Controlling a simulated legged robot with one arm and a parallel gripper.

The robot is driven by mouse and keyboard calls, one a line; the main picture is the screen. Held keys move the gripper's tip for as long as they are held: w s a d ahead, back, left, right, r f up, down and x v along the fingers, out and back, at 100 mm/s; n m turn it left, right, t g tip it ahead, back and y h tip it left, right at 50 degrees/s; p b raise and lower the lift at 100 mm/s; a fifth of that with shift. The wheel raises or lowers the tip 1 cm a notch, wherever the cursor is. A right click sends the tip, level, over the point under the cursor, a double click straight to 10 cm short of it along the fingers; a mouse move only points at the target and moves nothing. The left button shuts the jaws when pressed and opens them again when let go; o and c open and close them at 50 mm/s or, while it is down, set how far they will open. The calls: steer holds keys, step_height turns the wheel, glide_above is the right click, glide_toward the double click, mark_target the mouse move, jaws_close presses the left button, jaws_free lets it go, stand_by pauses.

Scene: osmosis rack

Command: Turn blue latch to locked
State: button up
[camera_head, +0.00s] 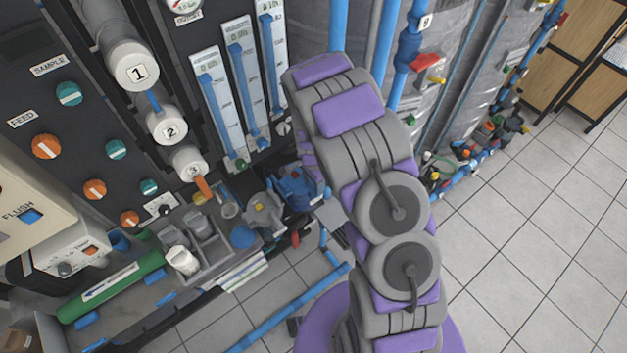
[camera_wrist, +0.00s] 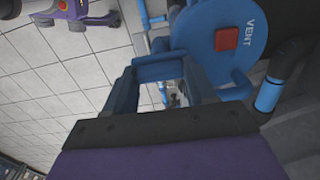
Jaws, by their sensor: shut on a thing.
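In the wrist view, a round blue disc (camera_wrist: 222,40) bears the word VENT and a red square. A blue latch bar (camera_wrist: 158,68) lies beside its left edge, between the fingertips. My gripper (camera_wrist: 160,80) is shut on this bar, with one finger on each side. How the bar joins the disc is partly hidden by the fingers, and I cannot read a locked mark. In the head view, blue parts (camera_head: 297,187) show beside the end of my arm at the foot of the rack. My fingertips there are hard to make out.
A grey valve body (camera_head: 262,213) stands close left of my arm's end. A grey caddy (camera_head: 208,262) with small containers is farther left. Blue pipes (camera_head: 300,306) run low across the floor. The tiled floor (camera_head: 530,230) at right is clear.

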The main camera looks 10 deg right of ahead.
steer(key=o, duration=1)
steer(key=shift+o, duration=0.2)
steer(key=shift+a, duration=0.1)
step_height(320, 180, up, 17)
steer(key=p, duration=0.1)
steer(key=shift+r, duration=0.2)
steer(key=shift+w, duration=0.1)
